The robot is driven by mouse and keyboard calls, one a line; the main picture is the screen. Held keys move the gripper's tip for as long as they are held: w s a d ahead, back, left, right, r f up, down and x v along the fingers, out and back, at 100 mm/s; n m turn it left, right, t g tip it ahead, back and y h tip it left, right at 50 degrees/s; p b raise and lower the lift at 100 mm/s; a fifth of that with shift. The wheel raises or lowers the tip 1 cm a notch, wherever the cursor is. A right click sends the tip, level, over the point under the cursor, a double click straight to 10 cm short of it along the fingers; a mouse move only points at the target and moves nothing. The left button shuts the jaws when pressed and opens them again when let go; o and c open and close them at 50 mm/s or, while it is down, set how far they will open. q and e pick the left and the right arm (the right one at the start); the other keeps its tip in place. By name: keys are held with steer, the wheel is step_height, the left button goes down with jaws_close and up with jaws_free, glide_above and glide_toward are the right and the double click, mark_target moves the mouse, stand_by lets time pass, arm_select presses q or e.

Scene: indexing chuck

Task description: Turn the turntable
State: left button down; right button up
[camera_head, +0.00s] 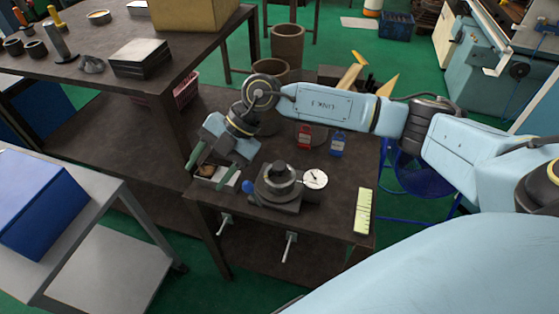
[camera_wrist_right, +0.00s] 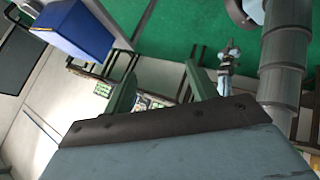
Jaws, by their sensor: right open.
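The turntable (camera_head: 278,183) is a dark round chuck with a raised middle, on a square base on the dark bench. A white round dial (camera_head: 315,179) stands at its right and a small blue knob (camera_head: 247,186) at its left. My right gripper (camera_head: 209,170) is open beyond the bench's left edge, left of the turntable and apart from it. Its green fingers, with nothing seen gripped, also show in the right wrist view (camera_wrist_right: 160,88). I cannot make out the turntable there. My left gripper is not in view.
A pale tray (camera_head: 217,177) lies close by my right gripper. Red (camera_head: 304,136) and blue (camera_head: 337,146) tags stand behind the turntable. A yellow-green strip (camera_head: 363,210) lies at the bench's right. A blue box (camera_head: 40,203) sits on a grey cart at left.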

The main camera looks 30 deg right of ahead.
steer(key=w+d+m+h, duration=0.2)
steer(key=d+h, duration=0.4)
steer(key=d, duration=0.6)
steer(key=m+h, duration=0.2)
steer(key=h, duration=0.1)
glide_above(280, 165)
step_height(280, 165, down, 12)
steer(key=shift+r, duration=0.1)
steer(key=shift+n, duration=0.3)
steer(key=c, duration=1)
